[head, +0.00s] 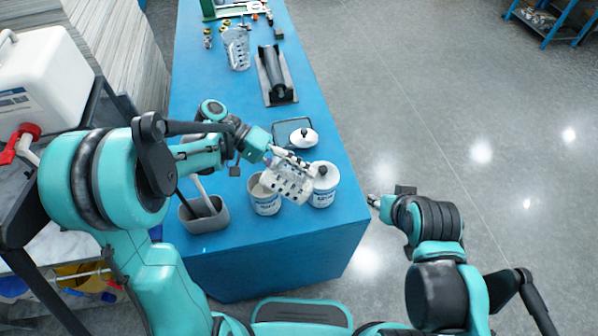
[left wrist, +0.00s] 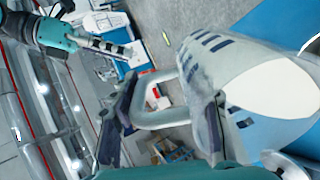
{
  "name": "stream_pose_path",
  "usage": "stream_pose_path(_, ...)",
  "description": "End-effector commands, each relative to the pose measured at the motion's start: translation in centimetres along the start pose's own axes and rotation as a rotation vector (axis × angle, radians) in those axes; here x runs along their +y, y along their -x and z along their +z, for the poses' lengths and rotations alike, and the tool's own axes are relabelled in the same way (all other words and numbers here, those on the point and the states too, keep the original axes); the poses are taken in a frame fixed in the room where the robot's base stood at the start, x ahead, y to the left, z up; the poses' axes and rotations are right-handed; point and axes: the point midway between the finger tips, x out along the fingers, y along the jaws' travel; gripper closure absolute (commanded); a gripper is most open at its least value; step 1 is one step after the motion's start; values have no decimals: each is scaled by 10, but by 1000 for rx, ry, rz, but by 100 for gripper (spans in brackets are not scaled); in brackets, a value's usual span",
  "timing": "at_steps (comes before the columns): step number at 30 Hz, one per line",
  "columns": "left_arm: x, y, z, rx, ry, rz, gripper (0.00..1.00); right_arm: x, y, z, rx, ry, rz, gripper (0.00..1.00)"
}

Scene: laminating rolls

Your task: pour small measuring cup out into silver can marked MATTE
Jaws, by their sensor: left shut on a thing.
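A clear small measuring cup (head: 288,184) with dark markings hangs tilted over the cans in the head view. My left gripper (head: 279,157) is shut on its handle, which shows in the left wrist view (left wrist: 155,118). An open silver can (head: 265,203) stands below and left of the cup, its mouth partly behind it. A second silver can (head: 323,191) with a white lid stands to the right. The can labels are too small to read surely. I cannot tell whether liquid is leaving the cup. My right gripper (head: 374,200) is off the table's right side, its jaws unclear.
A grey holder (head: 188,221) with tools stands at left. A larger measuring jug (head: 236,50) and a roller stand (head: 288,77) are farther back on the blue table (head: 330,125).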

Motion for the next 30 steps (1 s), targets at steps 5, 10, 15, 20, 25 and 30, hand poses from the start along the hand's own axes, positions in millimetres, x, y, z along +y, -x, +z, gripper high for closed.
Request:
stream_pose_path(5, 1, 0, 0, 0, 0, -2, 100, 0, 1, 0, 0, 0, 0, 60)
stream_pose_path(10, 4, -1, 0, 0, 0, -37, 100, 0, 7, -5, 0, 0, 0, 60)
stream_pose_path(15, 6, -3, 0, -1, -1, -84, 100, 0, 13, -9, 0, 0, 0, 60)
stream_pose_path(20, 7, -6, 0, -2, 0, -129, 100, 0, 18, -13, 0, 0, 0, 60)
stream_pose_path(25, 9, -8, 0, -2, -2, -176, 100, 0, 24, -17, 0, 0, 0, 60)
stream_pose_path(30, 10, -10, 0, -1, 0, -227, 100, 0, 30, -21, 0, 0, 0, 60)
